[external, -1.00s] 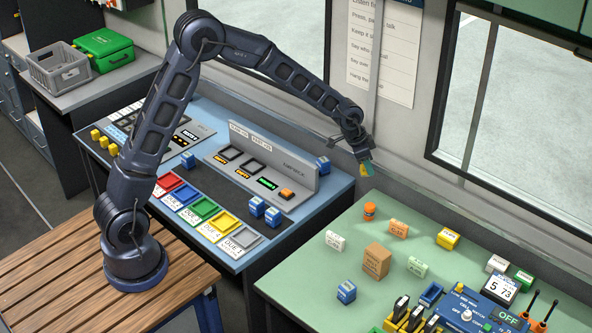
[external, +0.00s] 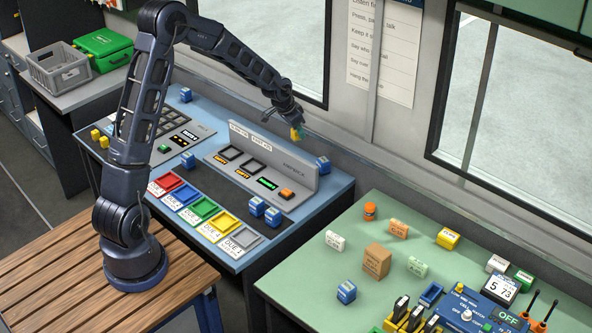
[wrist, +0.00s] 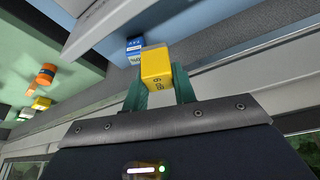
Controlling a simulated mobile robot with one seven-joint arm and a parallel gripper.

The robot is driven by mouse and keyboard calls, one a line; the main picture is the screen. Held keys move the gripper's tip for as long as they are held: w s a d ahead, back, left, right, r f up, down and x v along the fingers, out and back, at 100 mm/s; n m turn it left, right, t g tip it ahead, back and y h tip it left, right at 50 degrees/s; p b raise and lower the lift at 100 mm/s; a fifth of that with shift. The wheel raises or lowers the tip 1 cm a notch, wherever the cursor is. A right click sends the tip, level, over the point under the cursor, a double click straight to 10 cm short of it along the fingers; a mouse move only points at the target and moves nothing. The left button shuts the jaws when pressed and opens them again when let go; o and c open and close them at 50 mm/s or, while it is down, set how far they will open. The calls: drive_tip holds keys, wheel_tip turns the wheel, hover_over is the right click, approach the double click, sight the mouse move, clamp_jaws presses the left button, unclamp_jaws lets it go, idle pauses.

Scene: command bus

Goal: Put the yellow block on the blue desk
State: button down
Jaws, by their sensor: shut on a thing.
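My gripper (external: 297,134) is shut on a yellow block (wrist: 156,68), which shows between the green fingers in the wrist view. In the external view the yellow block (external: 295,134) is small and partly hidden by the fingers. It is held in the air above the back of the blue desk (external: 225,252), near the upright grey panel. The blue desk carries colored trays along its front edge.
Several blue blocks stand on the blue desk, one (external: 323,164) at its back right corner by the grey panel (external: 275,160). A green table (external: 305,262) with blocks and devices is at the right. The wall and window are close behind the gripper.

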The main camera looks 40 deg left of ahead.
drive_tip(key=shift+a, duration=0.2)
drive_tip(key=d+r+m+h, duration=0.1)
drive_tip(key=d+m, duration=0.3)
drive_tip(key=d, duration=1.5)
wheel_tip(320, 180, up, 4)
drive_tip(key=m+g+h, duration=0.2)
drive_tip(key=m+g, duration=0.2)
drive_tip(key=m, duration=0.7)
hover_over(412, 298)
drive_tip(key=a, duration=0.2)
wheel_tip(412, 298, down, 19)
drive_tip(key=shift+f, duration=0.1)
drive_tip(key=shift+f, duration=0.15)
